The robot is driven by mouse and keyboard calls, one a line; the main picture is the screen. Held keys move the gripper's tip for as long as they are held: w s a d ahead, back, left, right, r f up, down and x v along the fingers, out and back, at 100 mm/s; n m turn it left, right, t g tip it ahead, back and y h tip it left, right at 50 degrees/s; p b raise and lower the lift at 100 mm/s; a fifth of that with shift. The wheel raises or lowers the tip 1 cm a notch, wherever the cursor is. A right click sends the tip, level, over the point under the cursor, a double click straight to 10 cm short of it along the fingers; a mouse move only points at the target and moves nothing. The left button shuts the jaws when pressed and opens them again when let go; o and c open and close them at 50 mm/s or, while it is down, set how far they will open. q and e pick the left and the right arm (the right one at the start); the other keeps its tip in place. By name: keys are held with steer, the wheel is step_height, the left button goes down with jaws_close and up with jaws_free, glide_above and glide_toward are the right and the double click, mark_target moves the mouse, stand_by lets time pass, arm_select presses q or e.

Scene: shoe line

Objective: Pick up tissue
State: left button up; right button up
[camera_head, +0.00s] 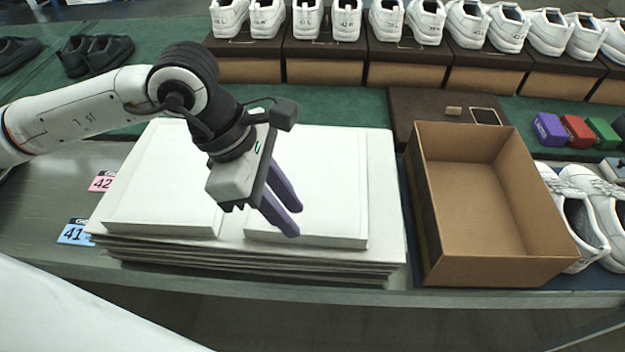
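The tissue appears as two flat white stacks on a wide white pile. The left stack (165,190) lies left of my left gripper and the right stack (335,190) lies under and right of it. My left gripper (294,221) has two purple fingers pointing down to the right over the left part of the right stack. The fingers are apart with a gap between them, and nothing shows between them. I cannot tell whether the tips touch the stack. The gripper hides part of both stacks. My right gripper is not in view.
An open, empty brown box (480,190) stands right of the pile. White shoes (590,215) lie at the far right. Behind are a dark lid (440,103), small coloured blocks (579,130) and a row of shoes on boxes. Number cards (76,233) lie left.

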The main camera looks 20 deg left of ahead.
mark_target(303, 233)
arm_select(q)
steer(key=p+x, duration=0.1)
steer(key=x, duration=0.3)
steer(key=shift+s+d+f, duration=0.1)
steer(key=shift+d+f, duration=0.05)
steer(key=shift+f, duration=0.15)
jaws_close()
